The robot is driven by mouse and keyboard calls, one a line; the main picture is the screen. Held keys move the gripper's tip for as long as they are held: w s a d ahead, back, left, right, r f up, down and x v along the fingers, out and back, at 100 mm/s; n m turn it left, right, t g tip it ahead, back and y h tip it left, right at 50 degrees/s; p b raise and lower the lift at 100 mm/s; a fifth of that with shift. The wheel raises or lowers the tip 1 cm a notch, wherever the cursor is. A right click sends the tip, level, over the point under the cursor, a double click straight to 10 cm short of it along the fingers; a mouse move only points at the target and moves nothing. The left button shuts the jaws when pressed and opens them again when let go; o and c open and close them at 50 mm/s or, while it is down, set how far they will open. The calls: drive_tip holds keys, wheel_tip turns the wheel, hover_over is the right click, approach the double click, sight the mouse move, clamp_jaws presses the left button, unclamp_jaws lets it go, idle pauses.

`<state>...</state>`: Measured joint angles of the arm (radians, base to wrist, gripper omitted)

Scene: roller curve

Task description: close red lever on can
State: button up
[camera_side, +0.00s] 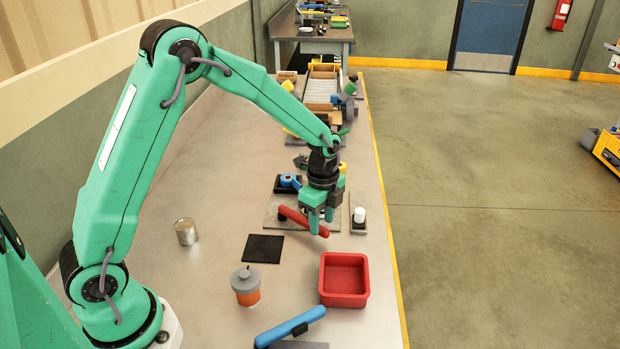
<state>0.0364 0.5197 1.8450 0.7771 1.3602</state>
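The red lever (291,215) is a long red bar lying at a slant over a grey plate (275,222) in the middle of the bench. My gripper (321,217) points down over the lever's near right part. Its two green fingers look apart, and one hides part of the lever. I cannot tell whether the fingers touch the lever. A plain metal can (186,232) stands upright on the left of the bench, apart from the lever. What lies under the lever is partly hidden by my gripper.
A red tray (344,299) stands at the near right, beside an orange jar with a grey lid (246,286). A blue lever (290,328) lies at the front. A black mat (262,249), a white-topped item (359,215) and blue tape (289,181) surround the plate.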

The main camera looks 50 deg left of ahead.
drive_tip(key=shift+f, duration=0.75)
clamp_jaws()
drive_tip(key=shift+w, duration=0.1)
drive_tip(key=shift+w+a+n, duration=0.3)
drive_tip(key=shift+w+n, duration=0.5)
drive_tip(key=shift+w, duration=0.05)
drive_tip(key=shift+w+a+n, duration=0.3)
drive_tip(key=shift+w+n, duration=0.5)
drive_tip(key=shift+w+a+n, duration=0.3)
drive_tip(key=shift+w+n, duration=0.2)
drive_tip(key=shift+n, duration=0.05)
drive_tip(key=shift+w+a+n, duration=0.3)
drive_tip(key=shift+w+n, duration=0.2)
drive_tip(key=shift+n, duration=0.05)
drive_tip(key=shift+w+a+n, duration=0.65)
drive_tip(key=shift+w+n, duration=0.1)
drive_tip(key=shift+n, duration=0.15)
